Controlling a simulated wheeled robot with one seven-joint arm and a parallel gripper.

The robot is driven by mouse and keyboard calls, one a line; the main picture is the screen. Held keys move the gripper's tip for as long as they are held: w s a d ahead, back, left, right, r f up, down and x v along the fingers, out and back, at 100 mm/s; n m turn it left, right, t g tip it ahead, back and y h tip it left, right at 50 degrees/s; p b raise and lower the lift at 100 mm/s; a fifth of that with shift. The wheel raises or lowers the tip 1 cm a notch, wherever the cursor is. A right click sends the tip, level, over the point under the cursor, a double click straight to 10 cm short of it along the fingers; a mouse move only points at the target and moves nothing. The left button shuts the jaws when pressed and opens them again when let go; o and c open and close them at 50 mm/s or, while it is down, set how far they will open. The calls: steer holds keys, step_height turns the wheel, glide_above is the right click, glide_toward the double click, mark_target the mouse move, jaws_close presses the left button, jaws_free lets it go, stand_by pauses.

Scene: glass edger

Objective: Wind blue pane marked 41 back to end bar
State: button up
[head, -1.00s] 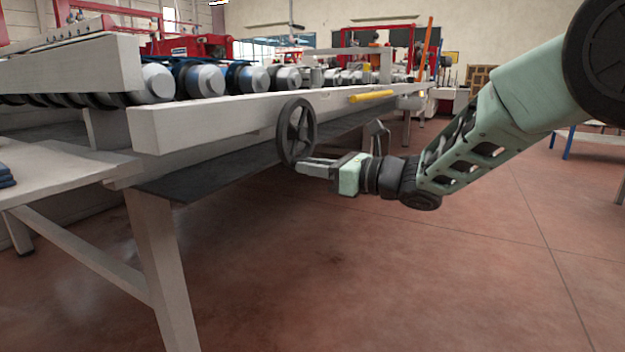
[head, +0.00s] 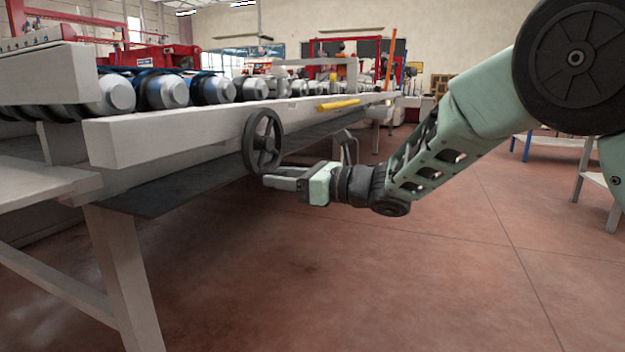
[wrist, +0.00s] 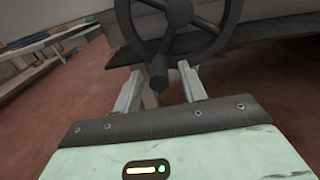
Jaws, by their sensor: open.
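A dark spoked handwheel (head: 262,141) is mounted on the side of the machine's long pale beam (head: 190,125). In the wrist view the handwheel (wrist: 180,14) fills the top, and its round knob (wrist: 158,72) points toward me between the fingers. My gripper (head: 270,178) is at the wheel's lower rim. It also shows in the wrist view (wrist: 160,85), with its two fingers apart on either side of the knob. I cannot tell whether a finger touches the knob. The blue pane marked 41 and the end bar cannot be made out in these frames.
A row of rollers (head: 165,91) runs along the machine above the beam. A yellow bar (head: 338,104) sits farther along it. A pale table (head: 40,185) with legs stands at left.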

steer(key=p+v, duration=0.3)
steer(key=v, duration=1.4)
steer(key=shift+r, duration=0.1)
stand_by(0.5)
steer(key=s+d+f+n+g+h+p, duration=0.1)
steer(key=s+d+f+n+g+h, duration=0.3)
steer(key=s+n, duration=0.6)
steer(key=s+f+n+h+p, duration=0.1)
steer(key=s+f+n+h, duration=0.2)
steer(key=s+n+h, duration=0.6)
steer(key=s+d+f+n+g+h, duration=0.1)
steer(key=s+f+n+g+h, duration=0.15)
steer(key=s+n, duration=0.9)
step_height(320, 180, up, 37)
steer(key=s+m+p, duration=0.1)
steer(key=p, duration=3.7)
steer(key=shift+s+d+h, duration=0.2)
steer(key=shift+d+h, duration=0.05)
steer(key=shift+h, duration=0.2)
